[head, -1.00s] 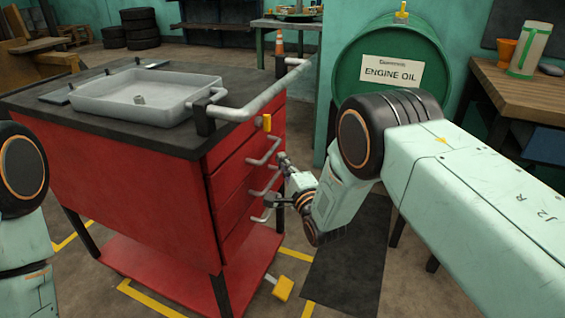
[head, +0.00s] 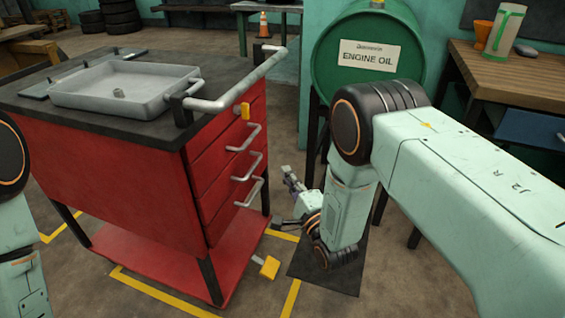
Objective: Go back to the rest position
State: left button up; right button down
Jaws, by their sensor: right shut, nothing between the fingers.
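My right gripper (head: 283,200) is small in the head view, to the right of the red tool cart's drawers and apart from their handles. It is shut and empty. My right arm (head: 450,170) reaches in from the right and bends down at a black joint. Part of my left arm (head: 15,220) shows at the left edge; its gripper is out of view.
The red cart (head: 110,180) has a grey tray (head: 125,85) on its black top, a grey push bar (head: 235,95) and drawer handles (head: 245,138). A green engine oil drum (head: 335,80) stands behind my right arm. A wooden bench (head: 510,85) is at right.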

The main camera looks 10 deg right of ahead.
jog(key=s+d+f+n+g+h, duration=0.35)
jog(key=s+f+n+g, duration=0.8)
jog(key=s+f, duration=0.55)
jog(key=s+d+r+n+g+p, duration=0.1)
jog(key=s+g, duration=0.3)
jog(key=s, duration=0.8)
jog(key=s+d+r+n+g+p, duration=0.1)
jog(key=s+n+g, duration=0.2)
jog(key=s, duration=1)
jog(key=shift+s+d+r+n+g, duration=0.25)
jog(key=shift+d+r+n+g, duration=0.15)
jog(key=shift+n, duration=0.35)
